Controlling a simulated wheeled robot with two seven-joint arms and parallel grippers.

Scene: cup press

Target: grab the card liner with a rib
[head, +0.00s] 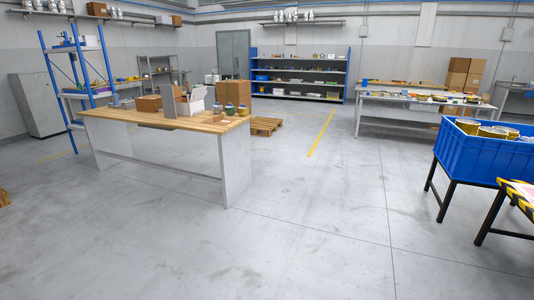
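I cannot make out a card liner with a rib in the head view. A wood-topped table (135,118) stands left of centre. On it are a grey upright panel (169,101), an open white box (191,105), cardboard boxes and small round containers (230,109), too small to tell in detail. A small flat brownish piece (218,119) lies near the table's front right; I cannot tell what it is. Neither of my grippers is in view.
A blue crate (468,151) holding gold round tins (492,131) stands on black legs at the right. A yellow-black edged table (519,190) is beside it. A wooden pallet (265,126) lies behind the wood-topped table. The floor in front and centre is clear.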

